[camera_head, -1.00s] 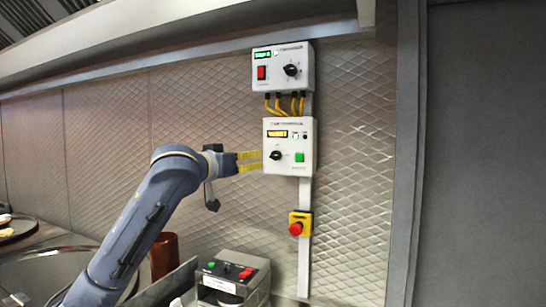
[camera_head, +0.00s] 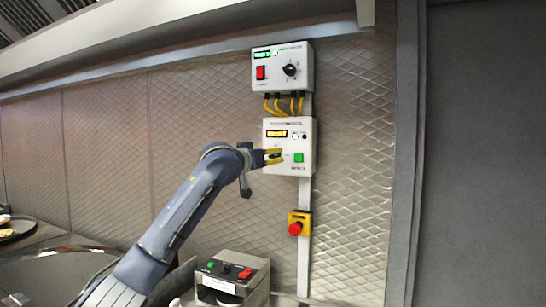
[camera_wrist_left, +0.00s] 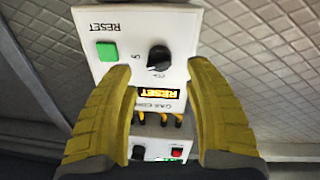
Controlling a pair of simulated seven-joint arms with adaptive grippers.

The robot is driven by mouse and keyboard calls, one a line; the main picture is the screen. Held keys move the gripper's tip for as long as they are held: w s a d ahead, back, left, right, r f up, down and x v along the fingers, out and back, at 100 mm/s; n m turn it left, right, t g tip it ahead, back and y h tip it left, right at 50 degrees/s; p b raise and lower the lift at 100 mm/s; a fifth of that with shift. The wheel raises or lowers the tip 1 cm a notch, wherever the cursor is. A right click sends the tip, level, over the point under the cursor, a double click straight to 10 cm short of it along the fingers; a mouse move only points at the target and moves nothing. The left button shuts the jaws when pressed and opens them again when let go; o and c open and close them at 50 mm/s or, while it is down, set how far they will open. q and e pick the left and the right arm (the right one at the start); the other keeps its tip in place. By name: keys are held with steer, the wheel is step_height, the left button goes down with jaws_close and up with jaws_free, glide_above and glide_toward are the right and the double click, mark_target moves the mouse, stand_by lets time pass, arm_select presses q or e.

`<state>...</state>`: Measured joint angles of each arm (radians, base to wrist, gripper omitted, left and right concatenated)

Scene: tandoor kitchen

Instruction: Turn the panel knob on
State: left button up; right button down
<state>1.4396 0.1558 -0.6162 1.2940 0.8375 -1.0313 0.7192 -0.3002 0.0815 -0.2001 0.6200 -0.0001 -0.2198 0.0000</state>
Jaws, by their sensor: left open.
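The lower white control panel (camera_head: 307,142) is mounted on the wall, with a lit yellow display and a green button (camera_head: 299,158). Its black knob (camera_wrist_left: 159,58) shows in the left wrist view, between and beyond my open fingers. In the head view the knob is hidden by my fingers. My left gripper (camera_head: 274,157) has yellow fingers and is open in front of the knob, reaching in from the left. In the wrist view the display reads RESET and the panel looks upside down. I cannot tell whether the fingers touch the knob. My right gripper is not in view.
An upper panel (camera_head: 283,75) with its own black knob (camera_head: 290,69) and red switch hangs above, joined by yellow cables (camera_head: 284,105). A red emergency button (camera_head: 296,228) is below. A metal control box (camera_head: 233,280) stands at the bottom. The wall at right is clear.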

mark_target(274, 156)
arm_select(q)
steer(key=shift+x, duration=2.1)
steer(key=shift+c, duration=0.4)
